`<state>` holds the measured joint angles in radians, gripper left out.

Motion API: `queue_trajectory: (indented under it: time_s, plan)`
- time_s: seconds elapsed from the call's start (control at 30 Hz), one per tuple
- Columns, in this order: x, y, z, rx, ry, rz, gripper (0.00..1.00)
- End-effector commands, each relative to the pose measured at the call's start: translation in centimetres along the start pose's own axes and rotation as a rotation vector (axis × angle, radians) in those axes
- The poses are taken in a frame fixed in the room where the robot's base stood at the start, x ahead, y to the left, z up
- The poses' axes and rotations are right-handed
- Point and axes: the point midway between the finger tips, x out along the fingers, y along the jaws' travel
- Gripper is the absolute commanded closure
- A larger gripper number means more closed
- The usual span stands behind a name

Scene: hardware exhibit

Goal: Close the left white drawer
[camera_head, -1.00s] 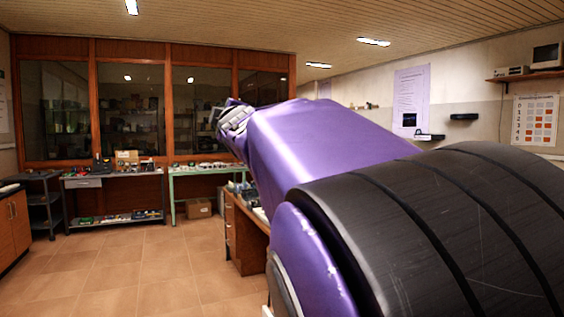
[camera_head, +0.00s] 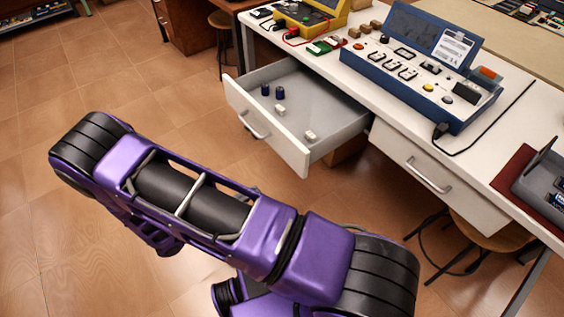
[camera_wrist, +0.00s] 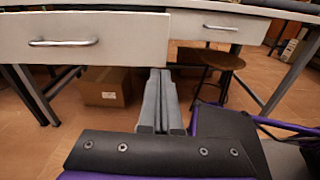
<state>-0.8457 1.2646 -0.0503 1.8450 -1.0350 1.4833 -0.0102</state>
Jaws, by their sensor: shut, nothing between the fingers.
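The left white drawer (camera_head: 295,105) is pulled out from the white table, its front toward me. Several small blue and white items lie inside. In the wrist view its front panel (camera_wrist: 120,38) with a metal handle (camera_wrist: 63,43) fills the upper left. My gripper (camera_wrist: 160,75) is shut and empty, its fingers pointing forward by the panel's lower right corner. I cannot tell whether they touch it. In the head view my arm crosses the lower part and the fingertips cannot be made out. The right white drawer (camera_head: 435,180) is shut.
A blue control console (camera_head: 410,75) and a yellow device (camera_head: 308,15) stand on the white tabletop (camera_head: 395,120). A round stool (camera_wrist: 221,61) and a cardboard box (camera_wrist: 105,87) are under the table. Tiled floor (camera_head: 60,220) lies open at left.

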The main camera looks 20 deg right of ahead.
Motion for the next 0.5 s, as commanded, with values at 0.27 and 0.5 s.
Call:
queue_trajectory:
  time_s: [0.27,0.5]
  plan:
    - [1.5,-1.6,-0.2,-0.045,-0.066,0.015,1.00]
    - [6.2,-1.5,0.1,-0.045,-0.066,0.012,1.00]
